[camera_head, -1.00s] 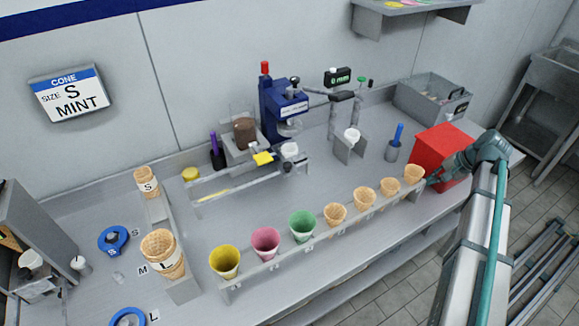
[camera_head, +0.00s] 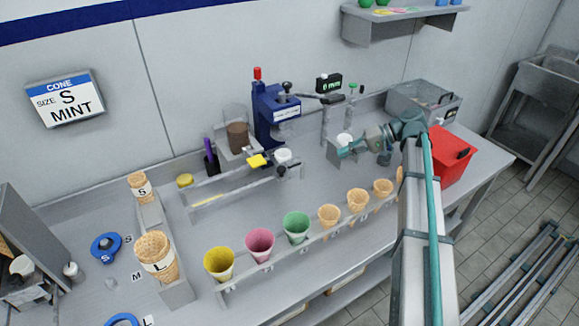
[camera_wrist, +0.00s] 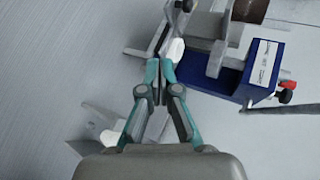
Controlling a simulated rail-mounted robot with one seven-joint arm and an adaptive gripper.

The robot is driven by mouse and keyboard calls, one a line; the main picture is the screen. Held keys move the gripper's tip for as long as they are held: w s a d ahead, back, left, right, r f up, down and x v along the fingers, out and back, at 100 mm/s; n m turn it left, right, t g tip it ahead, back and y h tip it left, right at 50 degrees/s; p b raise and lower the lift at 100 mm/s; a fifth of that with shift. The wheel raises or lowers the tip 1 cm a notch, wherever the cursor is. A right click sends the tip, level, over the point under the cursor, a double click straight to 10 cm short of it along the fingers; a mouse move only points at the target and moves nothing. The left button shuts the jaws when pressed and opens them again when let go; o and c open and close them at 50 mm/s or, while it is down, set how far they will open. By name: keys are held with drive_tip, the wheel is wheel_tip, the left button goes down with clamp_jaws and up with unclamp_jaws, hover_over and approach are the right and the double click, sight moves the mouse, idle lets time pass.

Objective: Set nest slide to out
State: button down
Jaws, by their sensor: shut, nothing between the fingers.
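The blue press (camera_head: 270,112) stands at the back of the counter, with a red knob on top. In front of it a low rail (camera_head: 230,192) carries a yellow block (camera_head: 257,161) and a white cup-shaped nest (camera_head: 283,156) with a dark knob beside it. I cannot tell for sure which part is the slide. My gripper (camera_head: 337,156) is shut and empty, right of the rail and apart from it. In the wrist view my gripper (camera_wrist: 158,66) points toward the white nest (camera_wrist: 174,50) and the blue press base (camera_wrist: 262,78).
A grey stand with a white cup (camera_head: 344,140) is close beside my gripper. A rack of several cones (camera_head: 260,245) runs along the front. A red bin (camera_head: 450,155) and a grey box (camera_head: 423,100) are at right. The counter between rail and rack is clear.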

drive_tip(key=s+a+f+p, duration=0.1)
drive_tip(key=a+f+p, duration=0.1)
drive_tip(key=a, duration=0.5)
drive_tip(key=s+a+f+n+g+p, duration=0.1)
drive_tip(key=s+a+p, duration=0.1)
drive_tip(key=a, duration=0.6)
drive_tip(key=shift+s+a+f+y+p, duration=0.15)
drive_tip(key=shift+a+f+y+p, duration=0.15)
drive_tip(key=shift+f, duration=0.1)
